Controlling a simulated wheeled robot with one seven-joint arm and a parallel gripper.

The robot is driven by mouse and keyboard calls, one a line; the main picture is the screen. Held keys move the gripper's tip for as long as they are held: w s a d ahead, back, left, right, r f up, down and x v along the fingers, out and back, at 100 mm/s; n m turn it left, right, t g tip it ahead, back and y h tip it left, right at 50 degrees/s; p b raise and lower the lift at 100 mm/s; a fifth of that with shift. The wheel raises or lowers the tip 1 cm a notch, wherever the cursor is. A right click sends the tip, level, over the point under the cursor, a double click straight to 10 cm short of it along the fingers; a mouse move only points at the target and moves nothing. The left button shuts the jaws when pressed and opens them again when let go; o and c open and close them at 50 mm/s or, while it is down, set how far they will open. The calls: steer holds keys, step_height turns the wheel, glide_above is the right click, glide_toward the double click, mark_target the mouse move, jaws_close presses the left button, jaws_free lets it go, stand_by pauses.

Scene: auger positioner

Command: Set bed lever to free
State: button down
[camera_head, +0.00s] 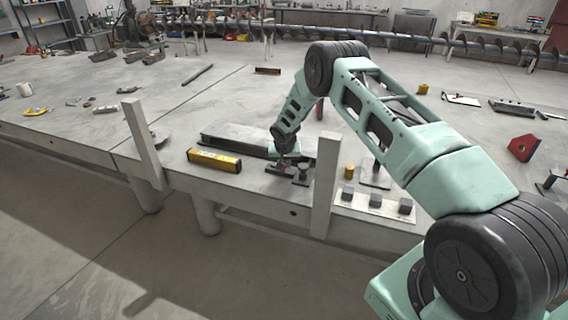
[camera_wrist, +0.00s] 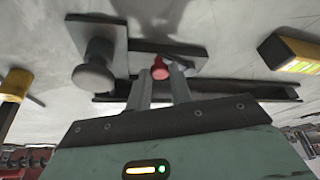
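The bed lever's red knob (camera_wrist: 160,68) shows in the wrist view between the tips of my gripper's fingers. My gripper (camera_wrist: 160,82) has its two grey fingers apart, one on each side of the knob. I cannot tell whether they press on it. A dark metal plate (camera_wrist: 168,47) lies behind the knob, with a round grey knob (camera_wrist: 95,72) standing to its left. In the head view my gripper (camera_head: 284,166) is down at the table's front edge over the small metal fittings (camera_head: 301,174). The lever is mostly hidden there.
A yellow level (camera_head: 214,160) lies left of my gripper, and a long dark channel (camera_head: 236,139) behind it. Upright posts (camera_head: 143,144) and (camera_head: 327,185) stand at the front edge. A panel with grey blocks (camera_head: 375,206) is to the right.

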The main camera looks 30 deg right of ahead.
steer(key=shift+a+f+m+b, duration=0.25)
steer(key=shift+a+m+b, duration=0.2)
steer(key=shift+b, duration=0.75)
steer(key=a+m+h+b, duration=0.1)
steer(key=m+b, duration=0.1)
steer(key=b, duration=0.2)
steer(key=shift+a+f+g, duration=0.15)
steer(key=shift+g, duration=0.15)
steer(key=a+m+b, duration=0.1)
steer(key=m+b, duration=0.1)
steer(key=a+m+g+h+b, duration=0.1)
steer(key=m+b, duration=0.2)
steer(key=shift+w+a+b, duration=0.15)
steer(key=shift+w+b, duration=0.2)
steer(key=shift+w, duration=0.05)
steer(key=shift+w+a+r+m+g+b, duration=0.1)
steer(key=shift+w+a+m+g+b, duration=0.1)
steer(key=shift+a+m+g+b, duration=0.3)
steer(key=shift+w+a+r+m+g+b, duration=0.1)
steer(key=shift+w+m+g+b, duration=0.1)
steer(key=shift+m+b, duration=0.4)
steer(key=shift+w+a+r+m+g+b, duration=0.1)
steer(key=shift+w+a+m+g+b, duration=0.2)
steer(key=shift+m, duration=0.6)
steer(key=shift+w+a+r+m+g+b, duration=0.1)
steer(key=shift+w+a+m+g+b, duration=0.25)
steer(key=shift+m, duration=0.5)
steer(key=shift+d, duration=0.1)
